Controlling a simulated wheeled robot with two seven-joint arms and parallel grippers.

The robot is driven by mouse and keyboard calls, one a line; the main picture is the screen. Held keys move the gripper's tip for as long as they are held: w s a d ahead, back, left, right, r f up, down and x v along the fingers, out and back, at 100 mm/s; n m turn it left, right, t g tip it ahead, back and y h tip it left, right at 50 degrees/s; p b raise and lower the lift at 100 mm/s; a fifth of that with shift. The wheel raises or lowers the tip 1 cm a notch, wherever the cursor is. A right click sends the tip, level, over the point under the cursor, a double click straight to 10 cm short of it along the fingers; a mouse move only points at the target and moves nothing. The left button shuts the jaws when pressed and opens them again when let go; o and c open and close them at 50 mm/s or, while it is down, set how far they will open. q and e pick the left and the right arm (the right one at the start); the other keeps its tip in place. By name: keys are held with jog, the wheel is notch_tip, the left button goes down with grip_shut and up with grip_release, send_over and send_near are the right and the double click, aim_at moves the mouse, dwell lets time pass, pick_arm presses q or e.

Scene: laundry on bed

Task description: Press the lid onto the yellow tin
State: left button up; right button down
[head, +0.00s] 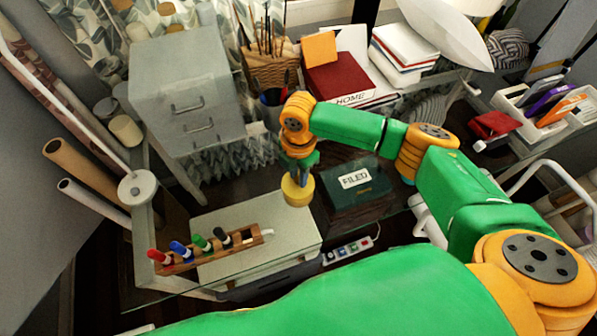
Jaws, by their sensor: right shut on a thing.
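My right gripper (299,168) points down over a round yellow piece (297,193) at the right edge of a pale flat box on the desk. The yellow piece is the yellow tin or its lid, or both together; at this size I cannot tell them apart. The gripper is shut, its fingertips at the top middle of the yellow piece, with the lid the likely thing held. Whether the lid is seated, level or tilted does not show. My left gripper is not in view.
A wooden marker rack (213,249) stands on the pale flat box (262,231), left of the gripper. A dark green "FILED" box (355,196) lies close on the right. A grey drawer cabinet (186,83) stands behind left. A power strip (347,250) lies in front.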

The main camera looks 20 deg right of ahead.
jog(key=shift+p, duration=0.35)
dwell(0.4)
dwell(0.3)
jog(key=shift+c, duration=0.8)
grip_release()
notch_tip(320, 180, up, 5)
jog(key=p, duration=0.5)
jog(key=shift+p, duration=0.4)
jog(key=shift+r+p, duration=0.45)
jog(key=shift+r, duration=0.55)
grip_shut()
jog(key=shift+f, duration=0.25)
